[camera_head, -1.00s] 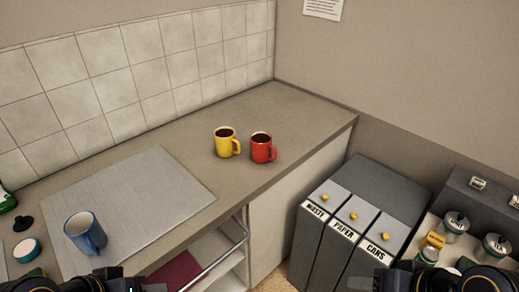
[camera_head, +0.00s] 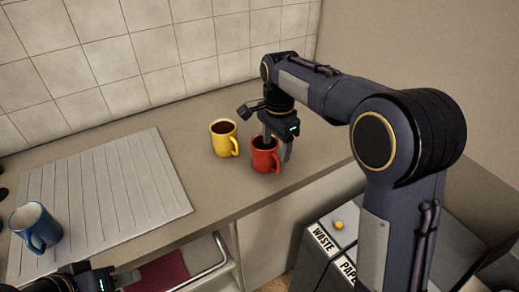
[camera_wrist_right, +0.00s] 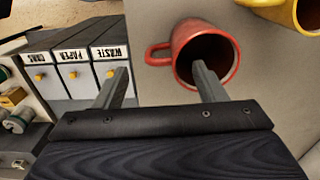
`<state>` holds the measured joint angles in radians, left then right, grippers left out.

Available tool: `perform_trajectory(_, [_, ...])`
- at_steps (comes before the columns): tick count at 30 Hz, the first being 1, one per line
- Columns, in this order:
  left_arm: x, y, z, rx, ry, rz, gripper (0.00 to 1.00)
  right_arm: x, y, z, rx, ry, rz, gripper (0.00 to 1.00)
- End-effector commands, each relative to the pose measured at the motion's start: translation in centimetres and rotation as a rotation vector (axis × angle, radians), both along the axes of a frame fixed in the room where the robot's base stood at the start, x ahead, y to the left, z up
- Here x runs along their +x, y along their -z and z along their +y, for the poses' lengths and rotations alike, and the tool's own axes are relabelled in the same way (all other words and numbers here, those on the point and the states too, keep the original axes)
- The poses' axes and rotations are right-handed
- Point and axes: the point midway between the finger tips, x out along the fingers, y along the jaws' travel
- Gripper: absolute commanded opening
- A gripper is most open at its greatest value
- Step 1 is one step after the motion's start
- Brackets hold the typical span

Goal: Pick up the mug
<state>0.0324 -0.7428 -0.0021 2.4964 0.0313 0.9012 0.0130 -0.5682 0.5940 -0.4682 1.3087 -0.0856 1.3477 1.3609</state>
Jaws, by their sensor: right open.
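A red mug (camera_head: 263,158) with dark contents stands upright on the counter. My right gripper (camera_head: 277,146) is open and points down at it. One finger lies over the mug's opening and the other is outside, on the handle side. In the right wrist view the red mug (camera_wrist_right: 188,42) shows between and beside the open fingers (camera_wrist_right: 161,84), its handle toward the left. Whether a finger touches it I cannot tell. A yellow mug (camera_head: 223,140) stands just left of the red one. A blue mug (camera_head: 35,229) stands at the far left. My left gripper (camera_head: 125,278) is partly visible at the bottom edge.
A ribbed metal drainboard (camera_head: 110,185) lies on the counter (camera_head: 205,205). The tiled wall (camera_head: 150,50) runs behind. Grey bins (camera_head: 323,242) stand below the counter's right end. The yellow mug (camera_wrist_right: 300,12) is close beside my right gripper.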

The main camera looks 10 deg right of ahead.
Motion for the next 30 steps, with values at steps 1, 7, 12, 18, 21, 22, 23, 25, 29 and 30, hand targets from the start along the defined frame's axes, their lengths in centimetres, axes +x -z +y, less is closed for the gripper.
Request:
perform_trajectory(1, [0.0,0.7,0.0,0.0,0.0,0.0,0.36,0.1,0.8,0.1,-0.005,0.003,0.001,0.65])
perform_trajectory(7, [0.0,1.0,0.0,0.0,0.0,0.0,0.36,0.2,1.8,0.2,-0.009,0.008,0.003,0.65])
perform_trajectory(12, [0.0,1.0,0.0,0.0,0.0,0.0,0.36,0.1,3.7,0.1,-0.008,0.008,0.004,0.65])
perform_trajectory(18, [0.0,0.7,0.0,0.0,0.0,0.0,0.36,0.0,6.4,0.0,-0.008,0.008,0.006,0.65])
perform_trajectory(21, [0.0,0.7,0.0,0.0,0.0,0.0,0.36,0.0,7.9,0.0,-0.009,0.007,0.005,0.65])
perform_trajectory(22, [0.0,0.7,0.0,0.0,0.0,0.0,0.36,0.0,8.2,-0.1,-0.008,0.008,0.004,0.65])
perform_trajectory(23, [0.0,0.7,0.0,0.0,0.0,0.0,0.36,0.0,8.4,-0.1,-0.008,0.008,0.004,0.65])
perform_trajectory(25, [0.0,0.7,0.0,0.0,0.0,0.0,0.36,0.0,8.7,-0.1,-0.007,0.008,0.001,0.65])
perform_trajectory(29, [0.0,0.7,0.0,0.0,0.0,0.0,0.36,0.0,8.8,0.0,-0.007,0.007,0.001,0.65])
perform_trajectory(30, [0.0,0.7,0.0,0.0,0.0,0.0,0.36,0.0,8.8,0.0,-0.007,0.007,0.001,0.65])
